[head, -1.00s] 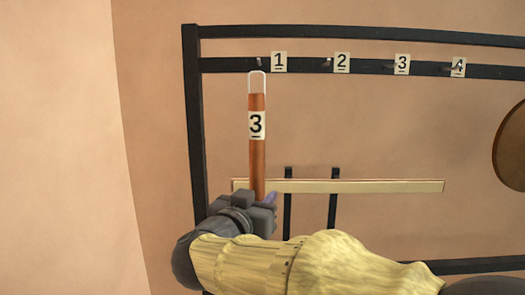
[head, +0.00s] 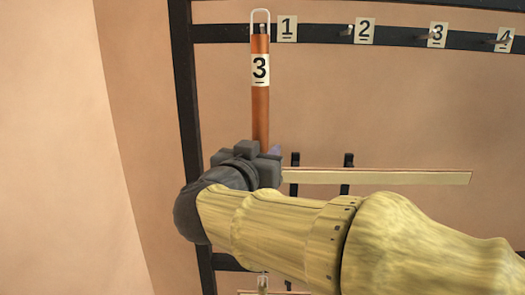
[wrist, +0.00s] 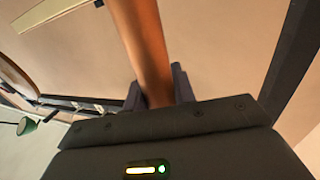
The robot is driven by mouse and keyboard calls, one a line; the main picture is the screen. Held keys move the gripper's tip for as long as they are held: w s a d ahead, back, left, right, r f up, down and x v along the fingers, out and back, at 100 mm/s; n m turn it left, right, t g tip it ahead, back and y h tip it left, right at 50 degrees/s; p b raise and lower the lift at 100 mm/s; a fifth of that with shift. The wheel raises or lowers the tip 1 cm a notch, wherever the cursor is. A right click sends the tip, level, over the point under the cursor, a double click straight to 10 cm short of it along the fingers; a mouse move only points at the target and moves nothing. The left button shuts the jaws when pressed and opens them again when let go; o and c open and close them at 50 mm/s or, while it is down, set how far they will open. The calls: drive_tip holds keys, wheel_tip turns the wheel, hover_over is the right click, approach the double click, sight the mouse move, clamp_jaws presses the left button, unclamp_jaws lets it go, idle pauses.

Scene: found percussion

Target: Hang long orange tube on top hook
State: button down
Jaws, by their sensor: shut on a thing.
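The orange tube (head: 261,108) stands upright in my gripper (head: 266,160), with a tag marked 3 on its upper part and a pale wire loop (head: 261,16) at its top. My gripper is shut on the tube's lower part; the tube also shows between the fingers in the wrist view (wrist: 145,50). The top rail (head: 390,36) carries several hooks with tags 1 to 4. In the head view the loop overlaps the hook (head: 262,29) beside tag 1. I cannot tell whether the hook passes through the loop.
A pale wooden shelf strip (head: 400,178) on dark brackets lies behind and right of my gripper. The dark rack post (head: 185,100) stands close to the left. Below my arm, another small loop-topped piece (head: 263,284) shows at the bottom edge.

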drive_tip(key=w+f, duration=0.1)
drive_tip(key=w, duration=0.9)
drive_tip(key=shift+d+f, duration=0.35)
idle(1.5)
drive_tip(key=shift+a, duration=0.25)
drive_tip(key=shift+d, duration=0.15)
drive_tip(key=c, duration=1.2)
unclamp_jaws()
drive_tip(key=shift+o, duration=0.6)
drive_tip(key=shift+f, duration=0.1)
